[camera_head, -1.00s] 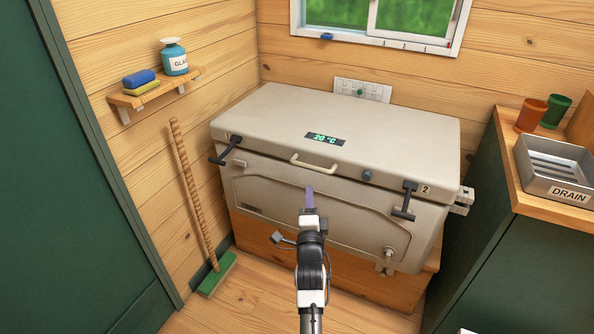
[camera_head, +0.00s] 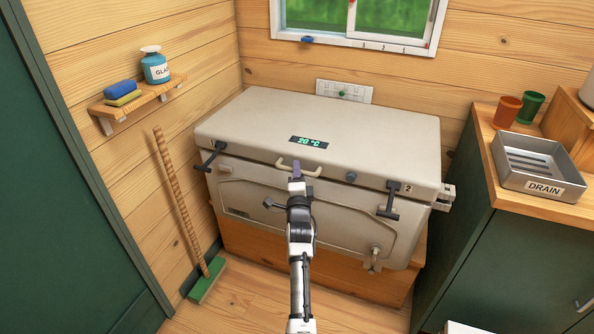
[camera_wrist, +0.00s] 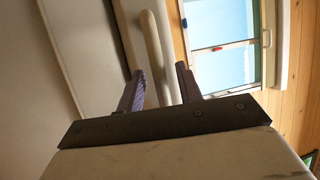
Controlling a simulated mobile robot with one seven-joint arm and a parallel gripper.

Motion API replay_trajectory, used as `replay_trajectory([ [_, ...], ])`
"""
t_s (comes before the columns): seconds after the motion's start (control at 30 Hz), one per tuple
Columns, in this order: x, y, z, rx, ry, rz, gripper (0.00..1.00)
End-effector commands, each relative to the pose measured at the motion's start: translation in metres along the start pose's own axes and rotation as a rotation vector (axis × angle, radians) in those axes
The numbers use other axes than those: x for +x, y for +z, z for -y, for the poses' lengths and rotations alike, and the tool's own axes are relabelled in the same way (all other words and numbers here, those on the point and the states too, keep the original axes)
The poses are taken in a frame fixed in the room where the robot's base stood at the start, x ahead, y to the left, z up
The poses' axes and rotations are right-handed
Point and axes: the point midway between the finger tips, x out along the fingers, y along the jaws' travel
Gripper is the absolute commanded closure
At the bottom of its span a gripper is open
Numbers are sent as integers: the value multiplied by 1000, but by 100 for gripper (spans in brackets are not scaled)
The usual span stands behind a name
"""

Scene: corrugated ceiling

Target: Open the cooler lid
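A large beige cooler (camera_head: 270,185) stands on a wooden base, its lid (camera_head: 370,128) closed. A cream handle (camera_head: 313,172) is on the lid's front edge, below a green temperature display. My gripper (camera_head: 296,172) is right at the handle, with its purple fingers pointing at it. In the wrist view the two fingers of my gripper (camera_wrist: 160,76) are apart, and the handle (camera_wrist: 157,50) runs between them with gaps at both sides. Whether it lies fully between the fingertips is unclear. Black latches sit at the left (camera_head: 211,157) and right (camera_head: 390,200) of the cooler front.
A broom (camera_head: 180,205) leans on the left wall below a small shelf (camera_head: 140,102). A window (camera_head: 360,22) is above the cooler. The wall behind limits room there.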

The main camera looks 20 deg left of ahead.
Motion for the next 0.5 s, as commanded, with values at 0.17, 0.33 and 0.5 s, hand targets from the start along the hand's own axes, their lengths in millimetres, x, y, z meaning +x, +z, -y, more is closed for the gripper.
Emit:
replay_trajectory([
  [0.17, 10, 0, 0, 0, 1, 0, 64],
  [0.33, 11, 0, 0, -1, 0, 0, 64],
  [0.5, 10, 0, 0, -1, 0, 0, 72],
])
